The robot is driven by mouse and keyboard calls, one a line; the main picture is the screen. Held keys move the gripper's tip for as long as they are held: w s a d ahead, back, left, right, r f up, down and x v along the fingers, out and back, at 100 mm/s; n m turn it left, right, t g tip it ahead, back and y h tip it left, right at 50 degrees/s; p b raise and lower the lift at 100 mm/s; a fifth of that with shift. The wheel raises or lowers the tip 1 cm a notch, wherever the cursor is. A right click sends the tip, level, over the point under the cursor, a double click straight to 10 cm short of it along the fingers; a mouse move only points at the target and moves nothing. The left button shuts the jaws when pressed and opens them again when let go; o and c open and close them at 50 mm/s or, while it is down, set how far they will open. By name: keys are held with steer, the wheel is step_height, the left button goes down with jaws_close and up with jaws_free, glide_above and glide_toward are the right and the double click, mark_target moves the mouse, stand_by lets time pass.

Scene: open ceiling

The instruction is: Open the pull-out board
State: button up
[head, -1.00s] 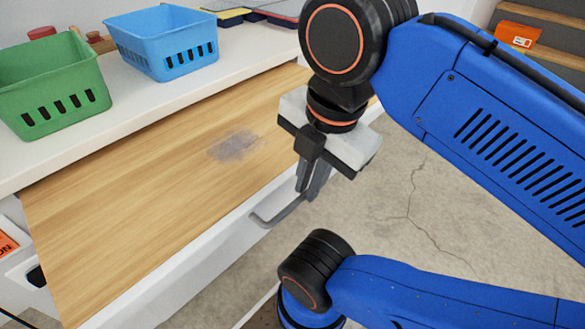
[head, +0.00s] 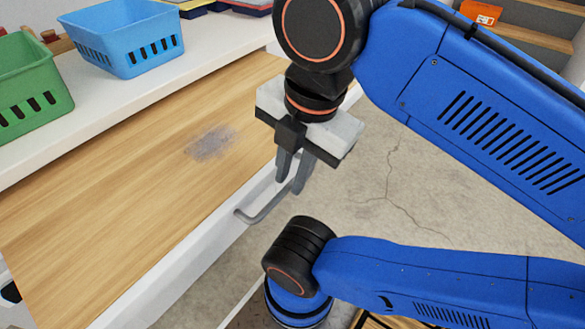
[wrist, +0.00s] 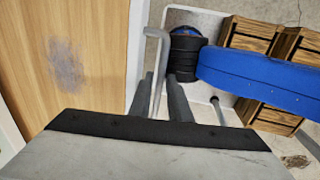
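The pull-out board (head: 130,190) is a wide wooden panel with a white front edge, and it stands out from under the white counter. It also shows at the left of the wrist view (wrist: 100,45). A grey smudge marks its top. The grey bar handle (head: 258,212) is on its front edge. My gripper (head: 290,187) is at the far end of the handle, with its two fingers apart. In the wrist view the handle (wrist: 158,55) runs between the open fingers (wrist: 160,80). I cannot tell whether either finger touches it.
A blue basket (head: 125,40) and a green basket (head: 30,95) stand on the white counter (head: 100,105). Bare concrete floor (head: 365,195) lies right of the board. Wooden crates (wrist: 255,35) show in the wrist view. An orange box (head: 482,13) sits on steps at the back.

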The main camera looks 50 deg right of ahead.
steer(key=shift+r, duration=0.15)
steer(key=s+r, duration=0.3)
steer(key=r, duration=1.4)
steer(key=shift+s, duration=0.15)
steer(key=shift+f, duration=0.15)
steer(key=w+f, duration=0.1)
steer(key=f, duration=0.4)
steer(key=w+f, duration=0.1)
steer(key=f, duration=0.5)
steer(key=w+f, duration=0.1)
steer(key=f, duration=0.5)
steer(key=shift+w, duration=0.15)
